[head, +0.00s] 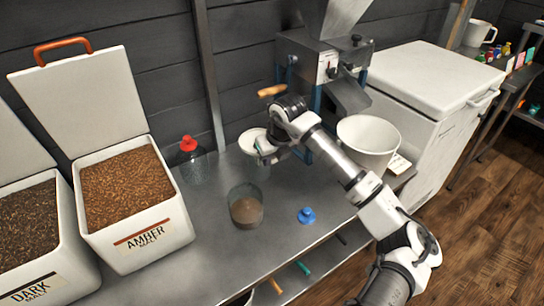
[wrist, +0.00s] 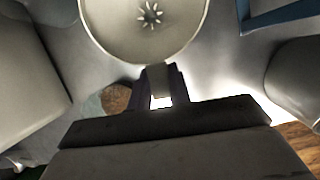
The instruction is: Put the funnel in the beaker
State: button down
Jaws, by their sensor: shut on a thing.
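The white funnel (head: 252,142) is a round, shallow bowl, held above the steel counter, behind the beaker. In the wrist view the funnel (wrist: 110,28) shows its open top with a star-shaped strainer in the middle. My gripper (head: 266,157) is shut on the funnel's short handle; in the wrist view the gripper (wrist: 158,88) has its fingers on both sides of it. The beaker (head: 246,207) is clear glass with brown contents and stands upright on the counter. In the wrist view the beaker (wrist: 116,97) shows left of the fingers, partly hidden. The funnel is apart from the beaker.
A red-capped bottle (head: 192,162) stands left of the funnel. A small blue piece (head: 307,215) lies right of the beaker. An amber malt bin (head: 130,195) is at left. A mill (head: 325,65) and a white bucket (head: 368,143) stand at right. The counter's front is clear.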

jog(key=c, duration=1.2)
grip_release()
